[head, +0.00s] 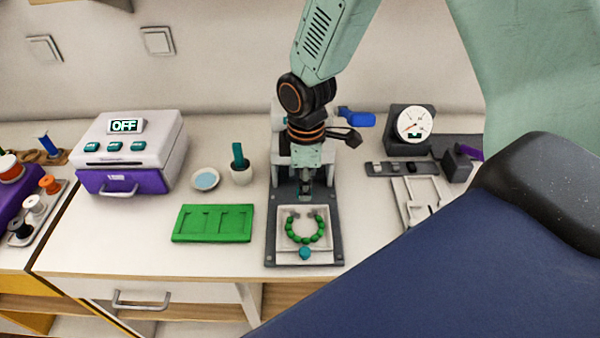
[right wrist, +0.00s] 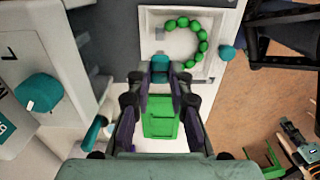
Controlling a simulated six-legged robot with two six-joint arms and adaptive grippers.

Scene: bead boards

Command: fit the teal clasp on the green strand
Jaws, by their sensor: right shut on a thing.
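The green strand (head: 319,233) lies in a U on a white square tray (head: 284,257), its open side toward the back. It also shows in the right wrist view (right wrist: 203,46). My right gripper (head: 305,190) hangs just behind the strand. In the right wrist view its fingers are shut on the teal clasp (right wrist: 160,64), apart from the beads near the tray's edge. In the head view the clasp is not clearly visible. My left gripper is not in view.
A green slotted board (head: 212,238) lies left of the tray. A teal-topped cup (head: 241,176) and a small dish (head: 206,180) stand behind it. A device with a blue handle (head: 358,118) stands behind my gripper. A gauge (head: 412,124) and pale slotted plate are right.

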